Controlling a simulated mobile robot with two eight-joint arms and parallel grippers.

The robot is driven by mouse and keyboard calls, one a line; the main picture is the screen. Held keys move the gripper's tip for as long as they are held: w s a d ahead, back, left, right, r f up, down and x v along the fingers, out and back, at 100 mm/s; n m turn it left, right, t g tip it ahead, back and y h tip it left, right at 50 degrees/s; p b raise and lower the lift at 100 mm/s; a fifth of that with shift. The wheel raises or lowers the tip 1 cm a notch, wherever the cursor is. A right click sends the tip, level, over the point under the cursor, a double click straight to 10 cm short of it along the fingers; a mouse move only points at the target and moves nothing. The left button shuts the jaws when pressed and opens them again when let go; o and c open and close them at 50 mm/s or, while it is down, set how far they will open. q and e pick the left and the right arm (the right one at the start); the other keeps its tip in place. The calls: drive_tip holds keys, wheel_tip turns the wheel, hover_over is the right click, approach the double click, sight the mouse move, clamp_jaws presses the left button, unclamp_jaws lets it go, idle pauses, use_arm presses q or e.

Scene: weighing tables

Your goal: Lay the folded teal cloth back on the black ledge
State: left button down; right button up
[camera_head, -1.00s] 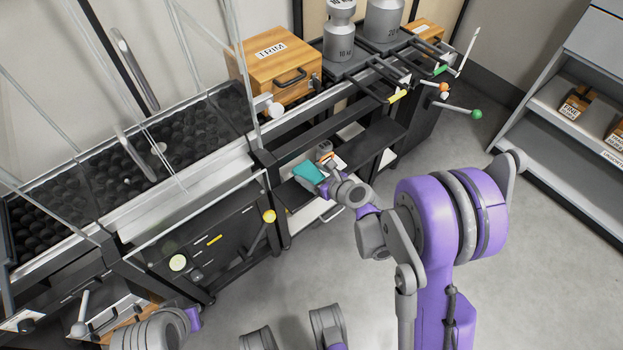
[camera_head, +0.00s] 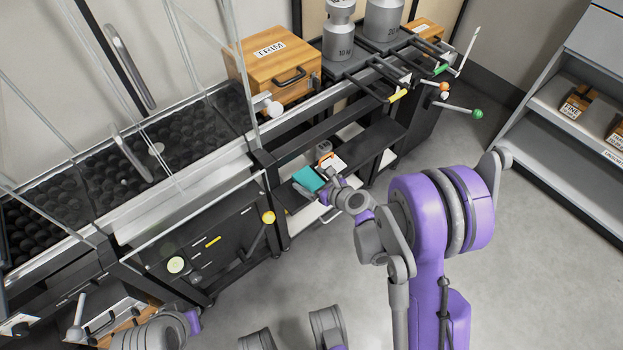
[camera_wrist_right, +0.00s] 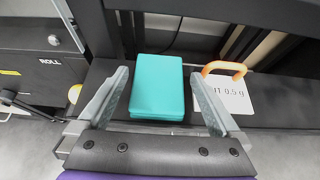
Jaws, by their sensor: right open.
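The folded teal cloth (camera_head: 308,179) lies on the black ledge (camera_head: 290,196) of the bench. In the right wrist view the cloth (camera_wrist_right: 158,85) is a neat flat block on the dark ledge (camera_wrist_right: 285,110). My right gripper (camera_head: 322,188) is open, with one finger on each side of the cloth's near part and a gap to each. In the right wrist view the gripper (camera_wrist_right: 160,100) holds nothing. My left gripper is not clearly seen in the head view.
A white card with an orange handle (camera_wrist_right: 225,70) sits right of the cloth, close to the right finger. A wooden TRIM box (camera_head: 275,65) and grey weights (camera_head: 343,40) stand on the bench above. A grey shelf (camera_head: 575,130) is at the right, with clear floor before it.

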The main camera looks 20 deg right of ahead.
drive_tip(key=s+r+n+g+h+p, duration=0.1)
drive_tip(key=s+r+n, duration=0.5)
drive_tip(key=s+n, duration=0.8)
drive_tip(key=s+r+n+g+h+p, duration=0.1)
drive_tip(key=s+r+n+g+h, duration=0.2)
drive_tip(key=s+n, duration=1.2)
wheel_tip(320, 180, up, 3)
drive_tip(key=n+g, duration=0.3)
drive_tip(key=shift+a, duration=0.15)
drive_tip(key=shift+s, duration=0.1)
